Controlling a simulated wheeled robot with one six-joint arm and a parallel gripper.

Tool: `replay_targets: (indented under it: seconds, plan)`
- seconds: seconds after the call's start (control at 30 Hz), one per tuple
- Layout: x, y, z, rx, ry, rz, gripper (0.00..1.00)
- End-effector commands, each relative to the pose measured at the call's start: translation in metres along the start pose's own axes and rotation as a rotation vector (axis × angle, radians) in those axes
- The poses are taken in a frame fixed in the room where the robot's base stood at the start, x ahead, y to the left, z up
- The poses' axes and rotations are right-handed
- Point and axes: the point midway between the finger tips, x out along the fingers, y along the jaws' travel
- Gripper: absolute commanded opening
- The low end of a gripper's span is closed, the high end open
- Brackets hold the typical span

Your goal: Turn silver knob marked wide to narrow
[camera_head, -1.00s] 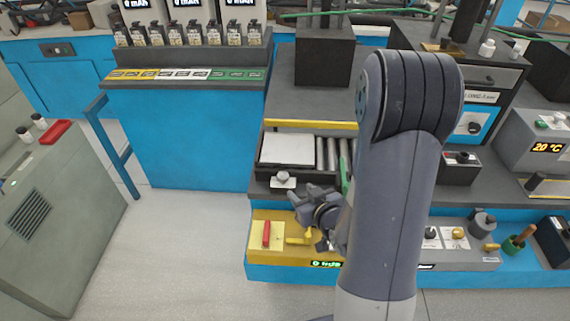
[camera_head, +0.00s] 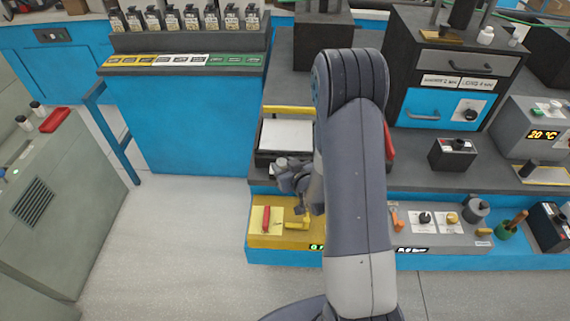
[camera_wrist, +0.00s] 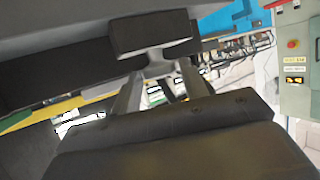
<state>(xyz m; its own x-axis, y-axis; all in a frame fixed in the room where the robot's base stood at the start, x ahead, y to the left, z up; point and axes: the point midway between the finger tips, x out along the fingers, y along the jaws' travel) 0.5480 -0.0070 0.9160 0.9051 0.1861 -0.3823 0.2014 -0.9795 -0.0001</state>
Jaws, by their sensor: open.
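The silver knob (camera_head: 281,162) sits at the front left corner of the black-framed tray unit in the head view. My gripper (camera_head: 283,174) is right at it, and its fingers partly cover the knob. In the wrist view a silver, flared shape (camera_wrist: 158,66), likely the knob, shows below a dark block, between my two fingers (camera_wrist: 155,88). The fingers stand apart with a gap between them. I cannot tell whether they touch the knob. The wide and narrow markings are not readable.
A yellow panel (camera_head: 257,240) with a red handle (camera_head: 266,219) and a yellow lever (camera_head: 300,223) lies just below my gripper. The white plate (camera_head: 287,133) is behind it. A grey panel (camera_head: 437,240) with knobs is at right. Open floor (camera_head: 180,240) lies left.

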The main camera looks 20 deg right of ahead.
Motion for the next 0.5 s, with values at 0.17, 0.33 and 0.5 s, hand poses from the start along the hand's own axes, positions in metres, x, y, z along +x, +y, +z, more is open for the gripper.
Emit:
replay_targets:
  seconds: [0.17, 0.33, 0.5]
  plan:
    - [0.0007, 0.0, 0.0004, 0.0, 0.0, 0.0, 0.42]
    - [0.0005, 0.0, 0.0003, 0.0, 0.0, 0.0, 0.34]
    - [0.0004, 0.0, 0.0003, 0.0, 0.0, 0.0, 0.2]
